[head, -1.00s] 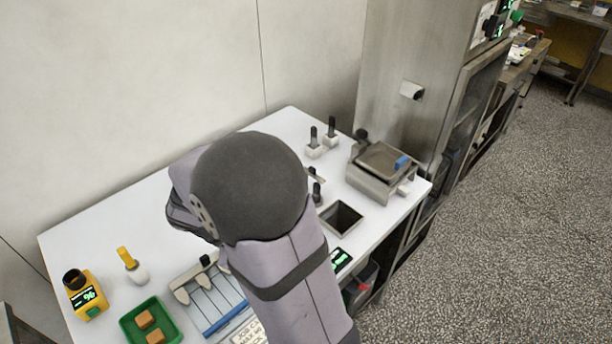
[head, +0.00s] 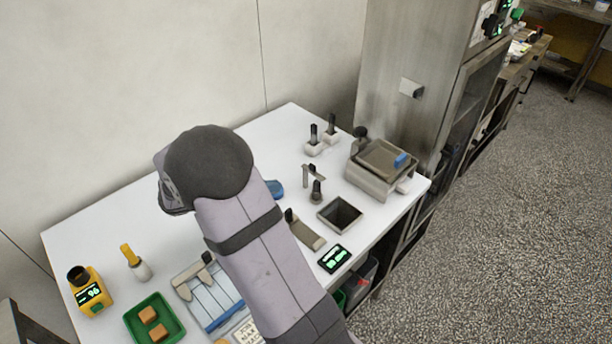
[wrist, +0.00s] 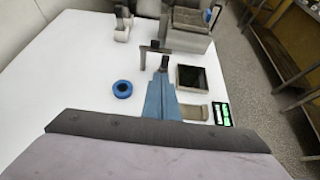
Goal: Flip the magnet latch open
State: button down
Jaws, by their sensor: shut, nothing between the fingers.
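A metal box (head: 371,184) with a tray-like mesh frame (head: 383,157) stands at the far right end of the table. A small blue tab (head: 400,161) sits on its right side; it may be the magnet latch, but I cannot tell for sure. The blue tab (wrist: 207,15) also shows at the top of the wrist view. My gripper (wrist: 160,76) shows as blue tapered fingers in the wrist view, shut and empty, pointing towards the box and well short of it. In the head view my arm hides the gripper.
A post with a crossbar (head: 308,174) and a dark-knobbed post (head: 317,192) stand before the box. A green tray (head: 172,308) lies front left.

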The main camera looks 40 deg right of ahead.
jog(key=p, duration=0.5)
send_near(315, 175)
jog(key=x, duration=0.4)
jog(key=shift+s+d+f, duration=0.1)
jog(key=shift+f, duration=0.15)
jog(key=shift+d+f, duration=0.15)
jog(key=shift+d, duration=0.5)
